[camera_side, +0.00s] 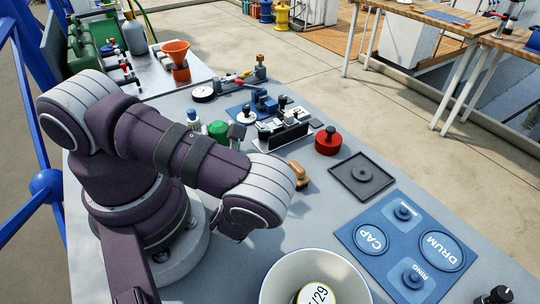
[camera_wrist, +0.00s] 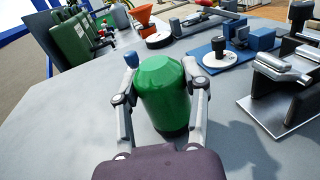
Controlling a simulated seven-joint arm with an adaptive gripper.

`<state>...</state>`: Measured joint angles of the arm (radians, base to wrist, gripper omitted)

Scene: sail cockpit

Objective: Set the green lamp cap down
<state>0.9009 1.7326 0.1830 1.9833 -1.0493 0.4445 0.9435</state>
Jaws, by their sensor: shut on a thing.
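The green lamp cap (camera_wrist: 163,95) is a green, smooth-sided cap with a flat top and a darker lower edge. It sits between the two fingers of my gripper (camera_wrist: 160,66) in the wrist view, one finger against each side. In the side view only part of the green cap (camera_side: 218,129) shows behind my arm, with a grey finger (camera_side: 237,132) at its right. My gripper is shut on the cap. The cap looks upright over the grey table; I cannot tell whether its base touches the surface.
A blue board (camera_side: 349,238) marked CAP, DRUM and RING and a black square tray (camera_side: 362,191) lie front right. A red round thing (camera_side: 328,144), a black rack (camera_side: 283,138) and an orange funnel (camera_side: 177,52) stand farther back. Bare table (camera_wrist: 60,130) lies left of the cap.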

